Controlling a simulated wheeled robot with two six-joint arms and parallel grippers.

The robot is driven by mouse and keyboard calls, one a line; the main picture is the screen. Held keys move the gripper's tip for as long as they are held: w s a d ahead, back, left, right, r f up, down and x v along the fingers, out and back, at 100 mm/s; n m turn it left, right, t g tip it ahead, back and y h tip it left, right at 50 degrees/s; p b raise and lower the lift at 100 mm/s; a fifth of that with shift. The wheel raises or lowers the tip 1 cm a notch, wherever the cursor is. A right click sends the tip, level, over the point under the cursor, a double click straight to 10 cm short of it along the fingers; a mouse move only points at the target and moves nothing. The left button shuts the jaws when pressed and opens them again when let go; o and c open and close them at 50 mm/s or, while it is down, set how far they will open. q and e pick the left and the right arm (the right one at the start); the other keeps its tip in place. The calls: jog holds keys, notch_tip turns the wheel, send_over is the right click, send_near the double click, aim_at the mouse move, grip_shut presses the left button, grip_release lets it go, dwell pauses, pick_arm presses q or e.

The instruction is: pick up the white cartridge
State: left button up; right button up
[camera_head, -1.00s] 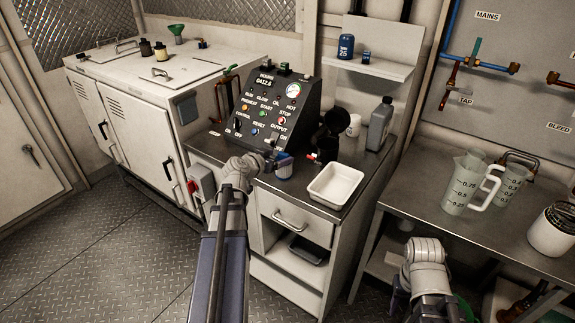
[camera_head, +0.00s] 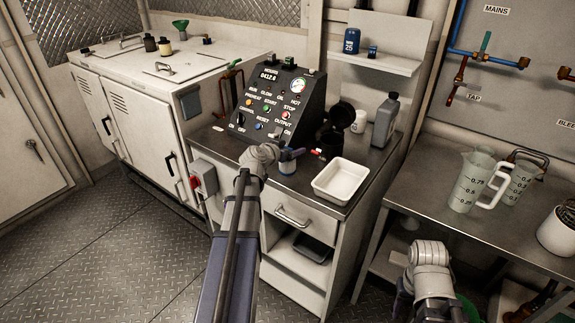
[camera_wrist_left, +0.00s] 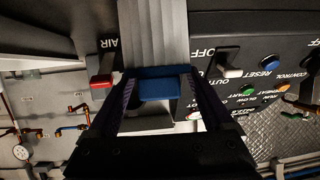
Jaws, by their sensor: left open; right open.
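A small white cylinder (camera_head: 358,121), which may be the white cartridge, stands at the back of the counter between a black cup-like part (camera_head: 339,117) and a grey bottle. My left gripper (camera_wrist_left: 160,112) is open, its two dark fingers either side of a blue block-like part (camera_wrist_left: 160,82) below a grey ridged body; contact is unclear. In the head view my left wrist is at the counter's front-left, beside a small blue-topped cylinder (camera_head: 288,163), with its fingers hidden. My right arm is at lower right; its fingers do not show.
A black control panel (camera_head: 278,105) stands behind my left wrist. A grey bottle (camera_head: 385,120) stands at the back. Measuring jugs (camera_head: 474,180) stand on the right bench.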

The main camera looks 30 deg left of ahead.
pick_arm(q)
jog(key=shift+w+f, duration=0.25)
jog(key=shift+w, duration=0.25)
jog(key=shift+r, duration=0.1)
jog(key=shift+c, duration=0.5)
grip_shut()
